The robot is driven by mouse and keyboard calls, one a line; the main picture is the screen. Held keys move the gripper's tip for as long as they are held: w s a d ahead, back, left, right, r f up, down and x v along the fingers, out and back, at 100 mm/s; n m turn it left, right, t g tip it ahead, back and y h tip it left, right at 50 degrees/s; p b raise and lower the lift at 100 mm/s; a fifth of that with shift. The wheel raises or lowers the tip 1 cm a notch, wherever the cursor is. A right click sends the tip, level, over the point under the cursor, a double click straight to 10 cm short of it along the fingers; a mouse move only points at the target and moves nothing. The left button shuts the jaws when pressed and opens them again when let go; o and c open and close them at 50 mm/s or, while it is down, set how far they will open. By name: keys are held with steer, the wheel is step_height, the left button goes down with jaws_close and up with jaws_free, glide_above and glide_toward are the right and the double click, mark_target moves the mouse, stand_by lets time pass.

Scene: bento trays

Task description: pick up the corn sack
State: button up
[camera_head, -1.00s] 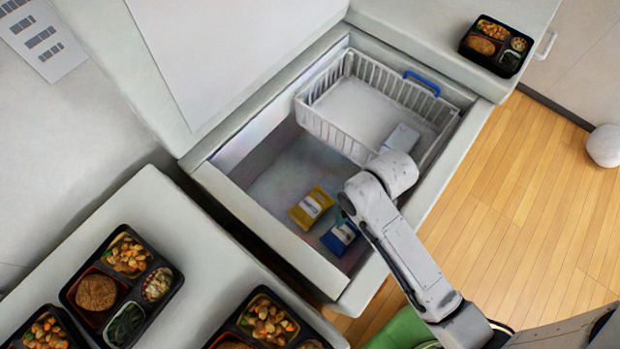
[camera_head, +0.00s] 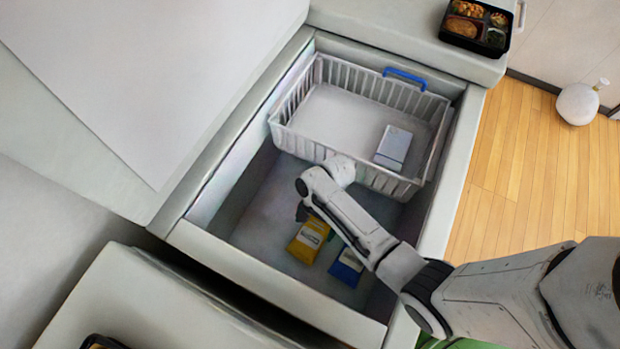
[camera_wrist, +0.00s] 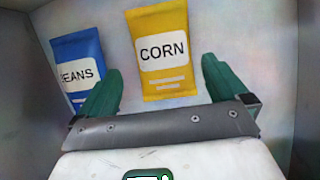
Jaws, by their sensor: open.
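The corn sack (camera_wrist: 160,52) is yellow with a white label reading CORN. In the wrist view it lies ahead of my gripper (camera_wrist: 160,88), between the lines of the two green fingers, with nothing held. In the head view the corn sack (camera_head: 308,240) lies on the floor of the open chest, and my gripper (camera_head: 303,212) is just above its upper end, mostly hidden by my arm. The blue beans sack (camera_wrist: 78,62) lies to the left of the corn sack in the wrist view, partly behind the left finger. It also shows in the head view (camera_head: 347,268).
A white wire basket (camera_head: 290,138) with a blue handle sits in the upper part of the chest, holding a pale box (camera_head: 393,147). The chest walls (camera_head: 270,285) surround the sacks. A bento tray (camera_head: 476,25) is on the counter at upper right.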

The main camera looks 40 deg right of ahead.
mark_target(311, 234)
steer(key=shift+b+x, duration=0.6)
steer(key=shift+x, duration=2.9)
steer(key=shift+w+d+f, duration=0.15)
steer(key=shift+w+f, duration=0.05)
steer(key=shift+f, duration=0.1)
steer(key=shift+c, duration=0.5)
steer(key=c, duration=0.9)
